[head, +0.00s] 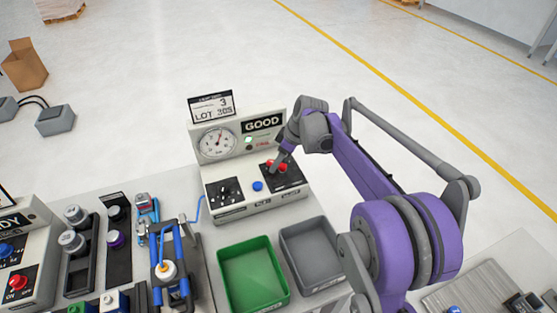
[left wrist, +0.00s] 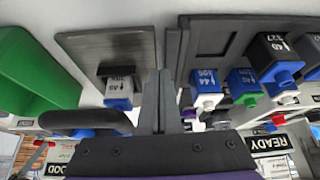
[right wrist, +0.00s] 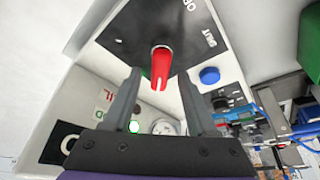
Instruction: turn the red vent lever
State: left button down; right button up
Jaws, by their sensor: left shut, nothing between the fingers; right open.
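The red vent lever (right wrist: 160,66) stands on a black plate marked OPEN and SHUT on the white test panel (head: 232,207). In the head view the lever (head: 282,167) is partly covered by my right gripper (head: 275,168). In the right wrist view my right gripper (right wrist: 160,88) is open, with one finger on each side of the lever's lower end; I cannot tell whether either finger touches it. My left gripper (left wrist: 155,100) is shut and empty in the left wrist view, over the parts area, away from the panel.
The panel bears a gauge (head: 217,143), a blue button (head: 258,186), a lit green lamp by GOOD and black switches (head: 225,192). A green bin (head: 225,275) and a grey bin (head: 314,248) stand in front. A blue fixture (head: 165,250) and part racks lie left.

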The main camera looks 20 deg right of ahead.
grip_shut()
